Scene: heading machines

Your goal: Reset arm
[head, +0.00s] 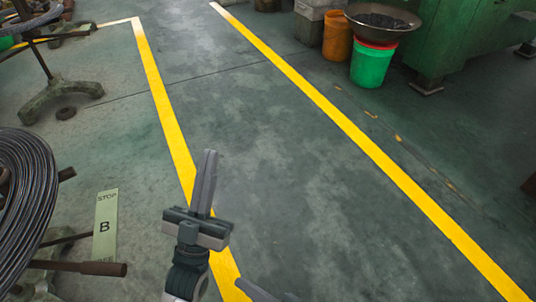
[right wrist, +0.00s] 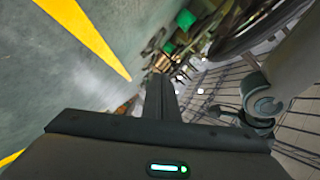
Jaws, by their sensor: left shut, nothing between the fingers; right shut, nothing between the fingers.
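My left gripper (head: 209,156) stands out over the floor near the bottom middle of the head view. Its two fingers are together and point away from me, with nothing between them. My right gripper (head: 246,285) shows only as a dark tip at the bottom edge of the head view, lower and to the right of the left one. In the right wrist view its dark fingers (right wrist: 161,88) are together and hold nothing. Both grippers appear clear of the things around them.
A wire coil (head: 25,185) on a stand with projecting bars is at the left, beside a STOP B sign (head: 105,225). Yellow lines (head: 375,155) border an open grey floor lane. A green bucket (head: 371,67), a metal bowl (head: 383,22), an orange bin (head: 337,36) and a green machine (head: 450,40) stand at upper right.

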